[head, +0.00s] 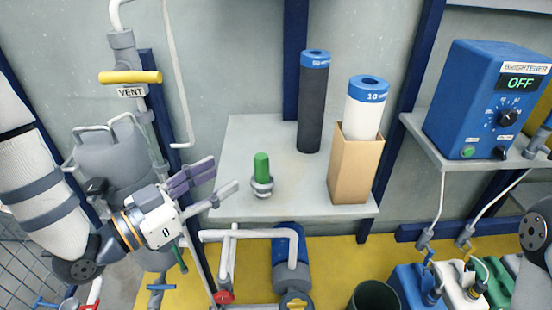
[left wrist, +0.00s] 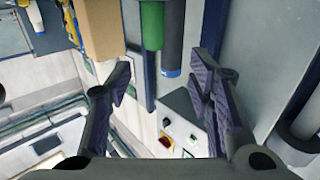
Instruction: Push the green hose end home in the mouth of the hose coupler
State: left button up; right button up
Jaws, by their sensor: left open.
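The green hose end (head: 261,165) stands upright in the grey hose coupler (head: 262,187) on the shelf. How deep it sits in the mouth cannot be told. My left gripper (head: 222,178) is open and empty, to the left of the green hose end, with its fingers pointing toward it. In the left wrist view the green hose end (left wrist: 152,25) shows at the top, between and beyond the open fingers (left wrist: 163,88), apart from both. The coupler is not seen there. My right gripper is out of view.
The grey shelf (head: 235,140) also holds a dark cartridge (head: 313,105) and a cardboard box (head: 352,170) with a white, blue-capped cartridge (head: 366,105), both right of the coupler. A vent pipe with a yellow handle (head: 130,77) is at left. White pipework (head: 255,235) runs below the shelf.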

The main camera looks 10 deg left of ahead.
aim_at(256, 165)
pick_arm(q)
jog(key=x, duration=0.6)
jog(key=d+f+b+x, duration=0.1)
jog(key=x, duration=0.3)
jog(key=shift+s, duration=0.3)
jog(key=shift+w+d+r, duration=0.1)
jog(key=shift+w+r, duration=0.05)
jog(key=shift+w, duration=0.15)
grip_shut()
